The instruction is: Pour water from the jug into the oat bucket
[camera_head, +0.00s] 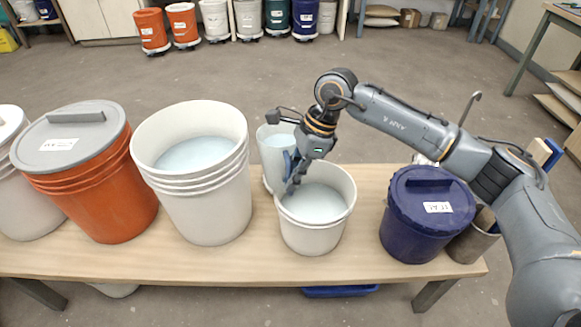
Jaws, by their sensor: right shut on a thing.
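A pale jug (271,143) with light-blue water inside stands roughly upright behind the small off-white bucket. My right gripper (291,180) is shut on the jug at its right front side, by the small bucket's back left rim. The gripper hides part of the jug, and the jug's base is hidden. The small off-white bucket (312,238) is open, with pale liquid in it. A larger open off-white bucket (205,212) to the left also holds pale liquid. I cannot tell by colour which of the two is the oat one. My left gripper is not in view.
All stand on a wooden bench (250,262). An orange lidded bucket (110,215) and a white bucket (30,215) are at the left. A navy lidded bucket (415,235) and a metal can (470,245) are at the right. More buckets line the far floor.

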